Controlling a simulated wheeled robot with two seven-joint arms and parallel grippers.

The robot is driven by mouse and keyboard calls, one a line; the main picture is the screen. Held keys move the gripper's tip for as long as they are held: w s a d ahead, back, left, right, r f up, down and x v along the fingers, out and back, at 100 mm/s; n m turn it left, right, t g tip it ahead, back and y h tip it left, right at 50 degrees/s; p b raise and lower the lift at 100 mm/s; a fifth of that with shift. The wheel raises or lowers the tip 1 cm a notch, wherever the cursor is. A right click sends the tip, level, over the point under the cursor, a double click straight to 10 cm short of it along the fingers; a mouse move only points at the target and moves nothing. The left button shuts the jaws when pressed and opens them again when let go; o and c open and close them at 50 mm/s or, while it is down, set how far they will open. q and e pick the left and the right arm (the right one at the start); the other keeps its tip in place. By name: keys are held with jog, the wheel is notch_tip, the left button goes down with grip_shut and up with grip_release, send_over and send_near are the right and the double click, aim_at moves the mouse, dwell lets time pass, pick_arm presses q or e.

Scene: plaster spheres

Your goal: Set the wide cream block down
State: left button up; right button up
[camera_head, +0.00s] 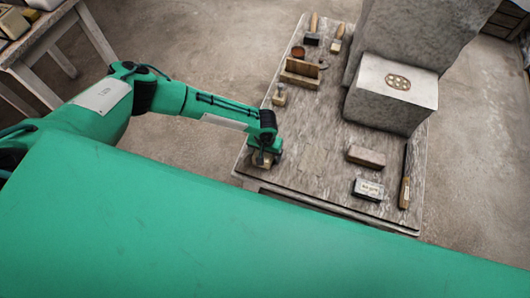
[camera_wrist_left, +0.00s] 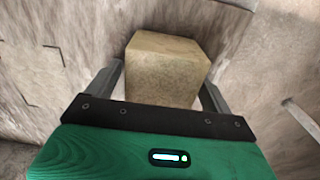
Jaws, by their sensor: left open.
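The cream block (camera_wrist_left: 167,68) sits between the two fingers of my left gripper (camera_wrist_left: 163,80) in the left wrist view. It is a speckled, tan-cream block with its top and one side showing. The fingers stand open, one on each side of it. In the head view my left gripper (camera_head: 264,151) is low over the front left corner of the worn work table (camera_head: 310,150). The block (camera_head: 262,160) shows only in part there, beneath the gripper. Its underside is hidden, so its contact with the table top cannot be seen clearly. My right gripper is not in view.
A small wooden piece (camera_head: 279,95) stands behind the gripper. The table's middle is clear.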

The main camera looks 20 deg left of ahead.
pick_arm(q)
jog(key=shift+w, duration=0.1)
jog(key=c, duration=1.7)
jog(key=shift+r, duration=0.1)
